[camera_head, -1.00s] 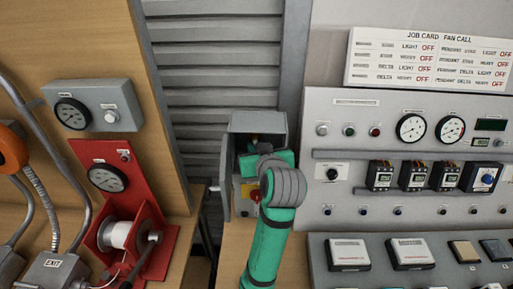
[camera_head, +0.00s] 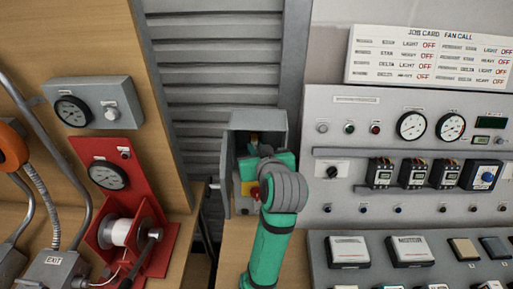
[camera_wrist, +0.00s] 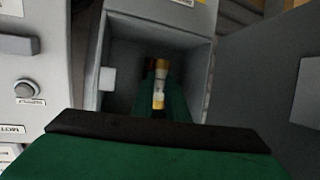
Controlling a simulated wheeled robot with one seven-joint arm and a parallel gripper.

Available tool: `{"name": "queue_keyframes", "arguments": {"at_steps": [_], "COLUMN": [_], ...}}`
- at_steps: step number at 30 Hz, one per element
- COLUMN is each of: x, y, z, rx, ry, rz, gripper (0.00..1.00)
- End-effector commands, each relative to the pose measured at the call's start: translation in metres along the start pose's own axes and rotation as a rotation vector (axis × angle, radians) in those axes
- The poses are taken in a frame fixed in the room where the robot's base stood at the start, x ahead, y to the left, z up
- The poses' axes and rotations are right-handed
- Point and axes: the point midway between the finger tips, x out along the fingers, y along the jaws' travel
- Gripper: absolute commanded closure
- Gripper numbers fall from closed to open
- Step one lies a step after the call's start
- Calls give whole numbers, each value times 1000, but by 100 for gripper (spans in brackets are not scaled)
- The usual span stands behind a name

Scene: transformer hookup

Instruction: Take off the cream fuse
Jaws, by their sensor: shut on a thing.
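The cream fuse (camera_wrist: 159,88) has yellowish end caps and shows in the wrist view inside an open grey box (camera_wrist: 123,62). My gripper (camera_wrist: 160,100) reaches into the box and is shut on the fuse; its green fingers lie on both sides of it. My green arm covers most of the box's inside, and the fingertips are hidden there. A small yellow end shows above my wrist. I cannot tell whether the fuse still touches its holder.
A red knob on a yellow plate (camera_head: 249,188) is at the box's lower front. The control panel (camera_head: 335,110) with dials stands close on the right. A red winch stand (camera_head: 104,150) is at left. The box walls leave little room around my gripper.

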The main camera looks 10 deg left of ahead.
Motion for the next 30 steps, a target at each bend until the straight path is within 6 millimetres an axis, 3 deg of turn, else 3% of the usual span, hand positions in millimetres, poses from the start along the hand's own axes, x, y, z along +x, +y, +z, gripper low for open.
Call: {"name": "queue_keyframes", "arguments": {"at_steps": [30], "x": [-14], "y": [-4], "z": [6], "rx": [0], "ry": [0], "rz": [0], "gripper": [100]}}
